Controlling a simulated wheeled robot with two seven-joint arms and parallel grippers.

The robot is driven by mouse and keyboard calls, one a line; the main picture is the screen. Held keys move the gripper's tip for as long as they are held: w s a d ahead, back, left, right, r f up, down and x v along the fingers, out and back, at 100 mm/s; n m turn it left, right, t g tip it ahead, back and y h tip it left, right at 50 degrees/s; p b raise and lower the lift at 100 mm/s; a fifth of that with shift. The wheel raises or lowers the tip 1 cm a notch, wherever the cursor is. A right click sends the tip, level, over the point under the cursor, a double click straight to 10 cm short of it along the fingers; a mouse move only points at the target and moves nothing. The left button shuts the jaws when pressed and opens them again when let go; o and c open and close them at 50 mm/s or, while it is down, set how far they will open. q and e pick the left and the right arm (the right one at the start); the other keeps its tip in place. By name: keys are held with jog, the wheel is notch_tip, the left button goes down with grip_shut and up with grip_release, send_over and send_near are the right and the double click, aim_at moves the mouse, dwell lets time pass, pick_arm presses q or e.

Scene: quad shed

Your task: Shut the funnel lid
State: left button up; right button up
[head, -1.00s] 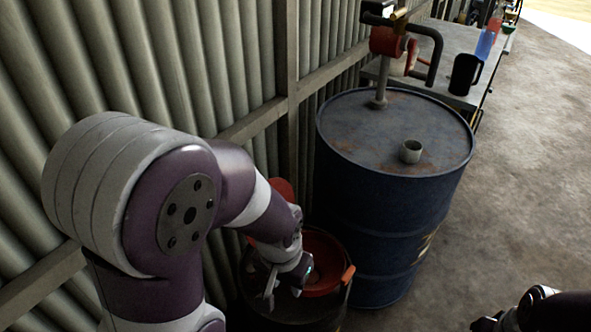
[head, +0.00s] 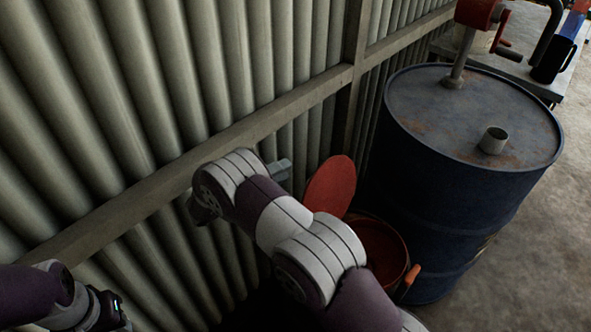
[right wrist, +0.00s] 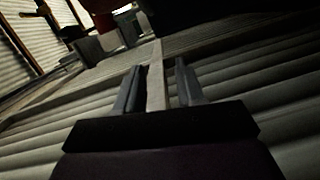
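The funnel lid (head: 331,187) is a round red disc. It stands raised at the wall side of the red funnel (head: 383,245), whose bowl is uncovered. An orange tab (head: 408,281) sticks up at the funnel's right edge. My right arm crosses in front and hides the funnel's lower left part. My right gripper (head: 279,170) is beside the wall, just left of the lid and apart from it. In the right wrist view its fingers (right wrist: 157,88) are spread with nothing held between them. My left wrist is at the lower left corner; its fingers are outside the picture.
A blue drum (head: 450,190) with a short pipe stub (head: 493,140) and a red pump (head: 478,13) stands right of the funnel. The corrugated wall (head: 190,70) with a horizontal rail (head: 250,125) closes off the left. Concrete floor (head: 535,235) is clear at right.

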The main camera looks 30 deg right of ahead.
aim_at(324, 193)
jog(key=s+d+f+g+h+p, duration=0.1)
jog(key=s+d+g, duration=0.2)
jog(key=d, duration=0.4)
jog(key=shift+s+g, duration=0.3)
jog(key=shift+s, duration=0.1)
jog(key=shift+f, duration=0.1)
grip_shut()
